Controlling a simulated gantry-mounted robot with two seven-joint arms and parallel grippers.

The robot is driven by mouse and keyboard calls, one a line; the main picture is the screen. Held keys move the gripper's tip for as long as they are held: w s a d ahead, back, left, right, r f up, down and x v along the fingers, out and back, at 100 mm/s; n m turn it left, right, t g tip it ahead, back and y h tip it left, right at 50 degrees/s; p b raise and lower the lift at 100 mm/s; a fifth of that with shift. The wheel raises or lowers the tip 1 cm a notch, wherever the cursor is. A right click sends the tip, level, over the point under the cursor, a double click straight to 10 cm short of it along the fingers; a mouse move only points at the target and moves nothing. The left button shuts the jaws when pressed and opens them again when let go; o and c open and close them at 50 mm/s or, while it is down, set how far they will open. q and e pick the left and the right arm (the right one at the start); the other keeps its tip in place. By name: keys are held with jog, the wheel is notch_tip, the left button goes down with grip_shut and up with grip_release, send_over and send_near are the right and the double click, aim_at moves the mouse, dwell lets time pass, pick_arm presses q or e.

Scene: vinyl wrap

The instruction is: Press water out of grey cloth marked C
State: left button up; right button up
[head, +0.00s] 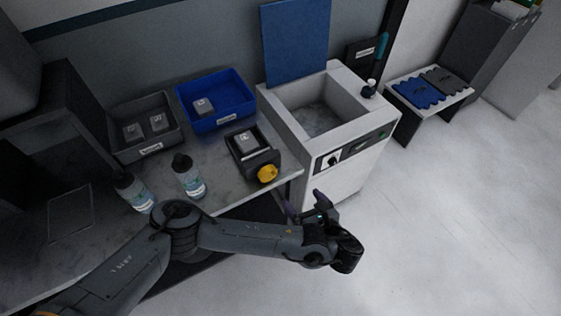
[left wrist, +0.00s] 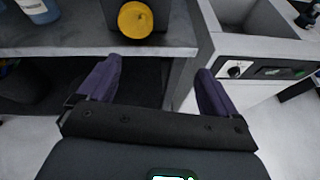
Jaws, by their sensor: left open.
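A small dark press-like box (head: 252,158) with a round yellow knob (head: 267,173) stands at the right front of the grey table. A grey block-like cloth (head: 244,141) sits in it, with a mark too small to read. Another grey cloth (head: 203,106) lies in the blue bin, and two more (head: 145,127) lie in the grey bin. My left gripper (head: 305,202) is open and empty, in front of the table's right end and below the knob. In the left wrist view, the yellow knob (left wrist: 135,19) shows beyond the open fingers (left wrist: 158,70). My right gripper is not in view.
Two bottles (head: 189,178) (head: 133,192) stand near the table's front edge. A blue bin (head: 237,88) and grey bin (head: 118,105) stand behind. A white washer-like unit (head: 340,185) with raised blue lid (head: 296,42) adjoins the table.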

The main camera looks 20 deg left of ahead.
aim_at(269, 177)
pick_arm(q)
jog(key=shift+g+y, duration=0.3)
jog(key=shift+y, duration=0.1)
jog(key=w+a+f+b, duration=0.1)
jog(key=a+b, duration=0.2)
jog(key=b, duration=0.1)
jog(key=w+a+f+b, duration=0.1)
jog(key=w+a+b, duration=0.1)
jog(key=a+b, duration=0.2)
jog(key=w+a+f+b, duration=0.1)
jog(key=a+b, duration=0.2)
jog(key=b, duration=0.1)
jog(key=shift+w+a, duration=0.2)
jog(key=shift+w+a+r+b, duration=0.1)
jog(key=shift+w+a+b, duration=0.1)
jog(key=shift+b, duration=0.1)
jog(key=shift+x, duration=1.05)
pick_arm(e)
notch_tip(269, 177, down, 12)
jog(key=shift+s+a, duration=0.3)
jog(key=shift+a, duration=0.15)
pick_arm(q)
jog(key=shift+r, duration=0.1)
jog(key=c, duration=1)
jog(key=shift+c, duration=0.2)
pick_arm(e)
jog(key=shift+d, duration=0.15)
